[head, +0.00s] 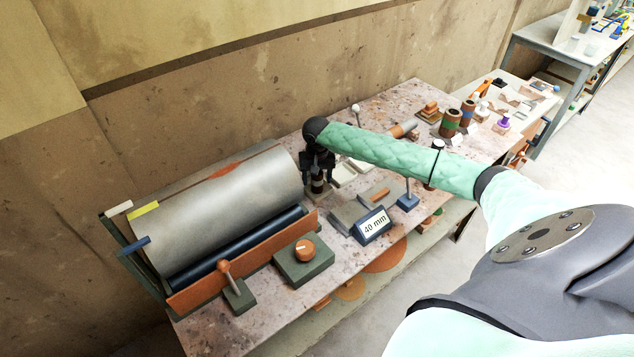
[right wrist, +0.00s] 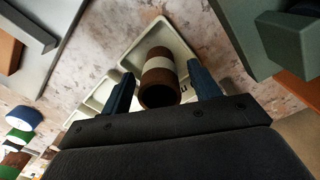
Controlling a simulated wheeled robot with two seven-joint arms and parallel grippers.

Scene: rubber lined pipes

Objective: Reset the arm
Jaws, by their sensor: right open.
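My right arm reaches across the workbench from the right, and its gripper (head: 318,170) points down over the bench beside the large metal roller. In the right wrist view the gripper (right wrist: 161,80) is open, with one dark blue finger on each side of a short brown pipe with a white band (right wrist: 159,69). A gap shows between the pipe and each finger. The pipe is in a shallow white tray (right wrist: 128,58). In the head view the gripper mostly hides this pipe. My left gripper is not in view.
A large grey roller machine (head: 215,205) fills the bench's left end. A green box with an orange knob (head: 304,258) and a "40 mm" display (head: 373,226) stand at the front. Banded pipes (head: 450,123) and a purple-topped bottle (head: 503,122) stand farther right.

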